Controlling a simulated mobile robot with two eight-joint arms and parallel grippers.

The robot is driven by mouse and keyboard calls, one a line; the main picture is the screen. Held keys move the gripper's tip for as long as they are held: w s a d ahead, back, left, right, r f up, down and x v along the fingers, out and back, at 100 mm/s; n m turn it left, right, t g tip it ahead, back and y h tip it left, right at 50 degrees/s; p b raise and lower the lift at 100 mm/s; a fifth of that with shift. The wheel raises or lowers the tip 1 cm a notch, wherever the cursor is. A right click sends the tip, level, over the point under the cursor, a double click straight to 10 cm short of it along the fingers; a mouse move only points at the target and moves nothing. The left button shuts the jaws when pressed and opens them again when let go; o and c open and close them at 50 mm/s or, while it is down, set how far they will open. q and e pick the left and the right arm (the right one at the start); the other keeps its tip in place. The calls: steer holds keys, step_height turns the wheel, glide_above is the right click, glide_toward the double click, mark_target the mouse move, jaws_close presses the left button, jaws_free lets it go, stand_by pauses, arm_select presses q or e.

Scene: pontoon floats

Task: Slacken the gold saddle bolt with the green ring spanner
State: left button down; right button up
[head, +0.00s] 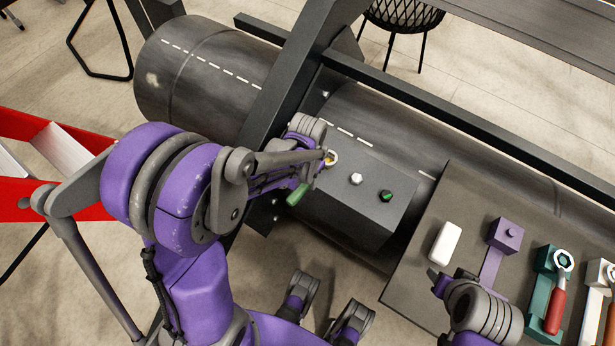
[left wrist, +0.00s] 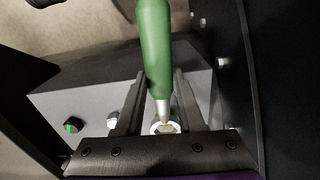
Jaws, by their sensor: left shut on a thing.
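The green ring spanner (head: 297,194) is in my left gripper (head: 322,160), its handle hanging toward the front. In the left wrist view the green handle (left wrist: 155,45) runs between the two fingers (left wrist: 161,100) of that gripper. The spanner's ring (left wrist: 164,127) sits around or just over the gold saddle bolt (head: 331,157) at the left end of the grey saddle block (head: 375,215); I cannot tell if it is fully seated. The fingers and ring hide much of the bolt. My right gripper (head: 447,282) is over the tool board; its opening is unclear.
The tool board (head: 410,285) at right holds a white block (head: 445,242), a purple holder (head: 505,235) and a red-handled spanner (head: 556,308). A dark frame beam (head: 290,85) rises beside my left gripper.

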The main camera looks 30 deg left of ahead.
arm_select(q)
steer(key=shift+f+b, duration=0.3)
steer(key=shift+b, duration=0.15)
arm_select(e)
steer(key=shift+f, duration=0.5)
stand_by(1.0)
arm_select(q)
steer(key=shift+f+b, duration=0.85)
steer(key=shift+f, duration=0.2)
arm_select(e)
steer(key=shift+f, duration=0.95)
arm_select(q)
steer(key=shift+d, duration=0.15)
steer(key=shift+d+n, duration=0.35)
steer(key=shift+n, duration=0.15)
steer(key=shift+d, duration=0.1)
steer(key=shift+d+n, duration=0.3)
steer(key=shift+n, duration=0.2)
arm_select(e)
steer(key=shift+f, duration=0.1)
arm_select(q)
steer(key=shift+d, duration=0.2)
steer(key=shift+d+n, duration=0.3)
steer(key=shift+n, duration=0.2)
